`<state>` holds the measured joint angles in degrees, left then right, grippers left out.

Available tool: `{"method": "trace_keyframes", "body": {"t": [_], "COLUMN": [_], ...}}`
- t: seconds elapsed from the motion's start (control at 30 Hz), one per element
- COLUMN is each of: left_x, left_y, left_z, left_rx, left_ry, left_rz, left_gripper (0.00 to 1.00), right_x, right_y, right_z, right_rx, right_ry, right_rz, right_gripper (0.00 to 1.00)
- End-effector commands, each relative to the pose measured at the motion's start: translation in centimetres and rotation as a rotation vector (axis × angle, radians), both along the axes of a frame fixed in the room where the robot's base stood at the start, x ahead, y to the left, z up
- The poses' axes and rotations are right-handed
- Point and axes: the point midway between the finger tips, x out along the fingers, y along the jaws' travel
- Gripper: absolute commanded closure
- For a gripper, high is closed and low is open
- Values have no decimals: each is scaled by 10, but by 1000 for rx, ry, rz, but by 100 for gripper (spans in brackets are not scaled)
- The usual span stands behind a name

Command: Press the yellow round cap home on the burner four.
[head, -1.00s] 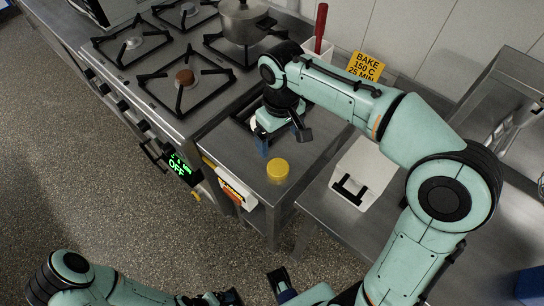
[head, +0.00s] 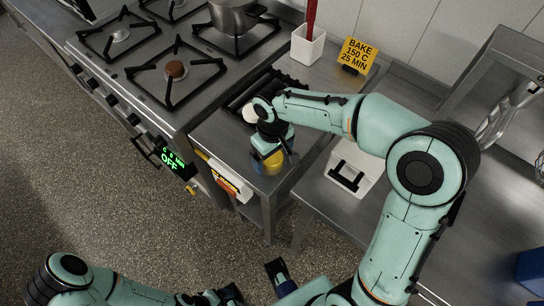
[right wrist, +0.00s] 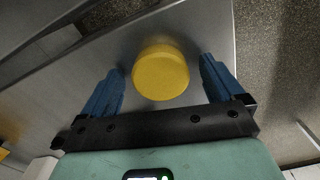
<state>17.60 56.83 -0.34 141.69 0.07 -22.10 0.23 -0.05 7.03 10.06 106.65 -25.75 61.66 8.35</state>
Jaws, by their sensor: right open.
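The yellow round cap (head: 274,165) stands on the steel counter right of the stove, partly hidden by my right gripper (head: 270,158) in the head view. In the right wrist view, the cap (right wrist: 160,74) lies between the two blue fingers of my open right gripper (right wrist: 161,88), with gaps on both sides. The stove (head: 112,73) has several burners; the front right one (head: 175,69) shows a brown centre. I see no burner numbers, so I cannot tell which is four. My left arm (head: 70,268) is low at the left; its jaw state is unclear.
A pot (head: 232,17) stands on the back right burner. A dark grate (head: 262,86) with a pale round thing (head: 250,113) lies behind the cap. A white holder (head: 307,46), a yellow sign (head: 357,54) and a white box (head: 358,168) stand nearby.

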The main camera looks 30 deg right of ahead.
Motion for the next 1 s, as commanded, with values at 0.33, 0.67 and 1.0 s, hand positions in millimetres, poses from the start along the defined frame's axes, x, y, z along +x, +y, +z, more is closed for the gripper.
{"method": "trace_keyframes", "body": {"t": [0.33, 0.67, 1.0], "left_x": [0, 0, 2], "left_y": [0, 0, 0], "left_z": [0, 1, 9], "left_rx": [0, 0, 0], "left_ry": [0, 0, -3], "left_rz": [0, 0, 0], "left_gripper": [10, 10, 10], "right_x": [0, 0, 2], "right_y": [0, 0, 0], "right_z": [1, 3, 50], "right_rx": [0, 0, 1], "right_ry": [0, -2, -8], "right_rz": [0, 0, -1], "right_gripper": [68, 68, 68]}}
